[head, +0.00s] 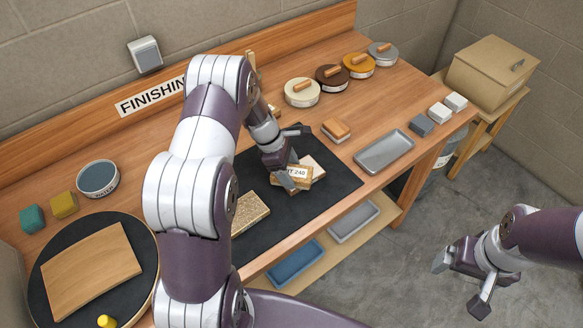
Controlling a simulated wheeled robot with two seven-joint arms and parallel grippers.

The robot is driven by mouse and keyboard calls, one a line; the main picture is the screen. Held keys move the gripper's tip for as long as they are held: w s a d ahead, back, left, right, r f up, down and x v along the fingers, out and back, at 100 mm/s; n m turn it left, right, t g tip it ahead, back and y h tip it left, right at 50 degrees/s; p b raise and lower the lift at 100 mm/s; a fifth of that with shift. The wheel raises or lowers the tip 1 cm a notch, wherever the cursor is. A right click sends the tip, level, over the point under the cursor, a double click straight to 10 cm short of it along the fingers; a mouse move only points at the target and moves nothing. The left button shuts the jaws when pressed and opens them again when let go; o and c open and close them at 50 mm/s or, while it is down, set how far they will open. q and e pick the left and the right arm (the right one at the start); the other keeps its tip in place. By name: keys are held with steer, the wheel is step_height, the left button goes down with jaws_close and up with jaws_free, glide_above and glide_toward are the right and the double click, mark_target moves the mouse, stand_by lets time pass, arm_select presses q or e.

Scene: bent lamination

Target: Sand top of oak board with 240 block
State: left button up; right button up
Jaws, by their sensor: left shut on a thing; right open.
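My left gripper (287,180) is shut on a tan block with a white label reading 240 (299,172). It holds the block low over the black mat (325,200), near a pale wooden piece (313,162) just behind it. I cannot tell whether the block touches that piece or the mat. A light brown curved wooden board (92,270) lies on the round black turntable (140,238) at the lower left. No label shows which board is oak. My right gripper (465,282) is open and empty, over the floor at the right.
A speckled tan block (249,212) lies on the mat, partly behind my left arm.

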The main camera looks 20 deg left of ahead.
arm_select(q)
steer(key=shift+s+a+r+p, duration=0.4)
steer(key=shift+s+r+p, duration=0.1)
steer(key=shift+s, duration=0.15)
steer(key=shift+r+p, duration=0.4)
steer(key=shift+r, duration=0.45)
steer(key=shift+w+d+r+p, duration=0.2)
steer(key=shift+w+r+p, duration=0.1)
steer(key=shift+r+p, duration=0.65)
steer(key=shift+d+p+v, duration=0.25)
steer(key=shift+p+v, duration=0.75)
steer(key=shift+v, duration=0.2)
steer(key=shift+r+p, duration=0.3)
steer(key=shift+r, duration=0.15)
steer(key=shift+w+d+r, duration=0.1)
steer(key=shift+d+r, duration=0.05)
steer(key=shift+d, duration=0.05)
arm_select(e)
step_height(320, 180, up, 7)
steer(key=shift+w+d+f, duration=0.2)
steer(key=shift+d, duration=0.05)
